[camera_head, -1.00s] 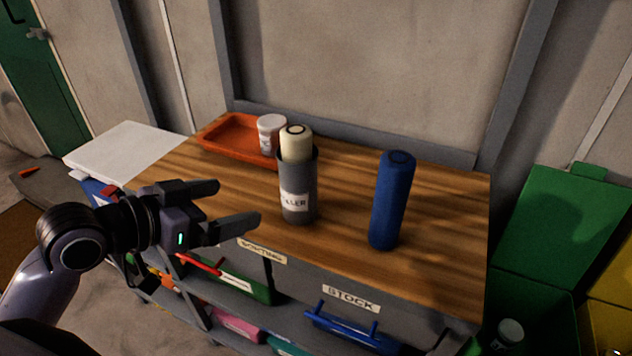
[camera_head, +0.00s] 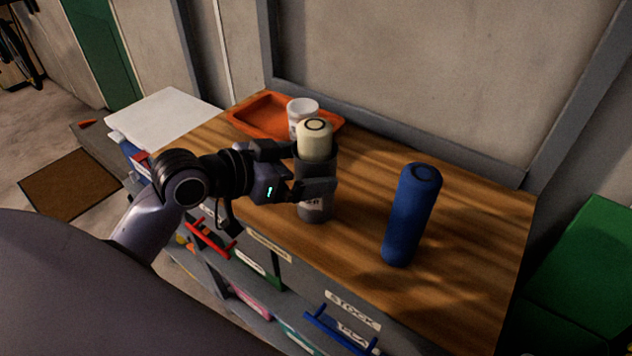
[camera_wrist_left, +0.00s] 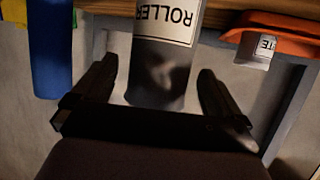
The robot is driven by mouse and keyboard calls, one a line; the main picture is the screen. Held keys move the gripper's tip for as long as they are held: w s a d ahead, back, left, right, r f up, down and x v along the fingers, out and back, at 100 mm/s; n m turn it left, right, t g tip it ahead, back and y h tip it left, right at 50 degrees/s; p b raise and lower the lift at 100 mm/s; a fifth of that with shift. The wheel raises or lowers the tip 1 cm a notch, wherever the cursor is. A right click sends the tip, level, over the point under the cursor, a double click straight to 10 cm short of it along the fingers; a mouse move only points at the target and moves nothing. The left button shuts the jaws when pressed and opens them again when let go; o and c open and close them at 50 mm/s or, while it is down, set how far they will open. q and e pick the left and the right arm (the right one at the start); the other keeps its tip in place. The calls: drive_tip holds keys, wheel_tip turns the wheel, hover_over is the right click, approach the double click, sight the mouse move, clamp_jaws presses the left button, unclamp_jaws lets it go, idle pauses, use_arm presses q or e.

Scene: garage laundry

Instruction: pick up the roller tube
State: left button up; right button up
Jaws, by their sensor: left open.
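My right gripper is not in view.
A blue cylinder (camera_head: 410,215) stands to the right on the worktop (camera_head: 470,250). Behind the tube are an orange tray (camera_head: 256,113) and a white-lidded jar (camera_head: 301,108). A white board (camera_head: 165,115) lies at the left. Drawers with handles are below.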

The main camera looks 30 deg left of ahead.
use_arm(q)
drive_tip(key=shift+x, duration=1.3)
drive_tip(key=c, duration=1)
drive_tip(key=shift+o, duration=0.2)
wheel_tip(320, 180, up, 18)
drive_tip(key=p, duration=0.2)
drive_tip(key=shift+f+p, duration=0.1)
drive_tip(key=shift+p, duration=0.3)
drive_tip(key=shift+r, duration=0.9)
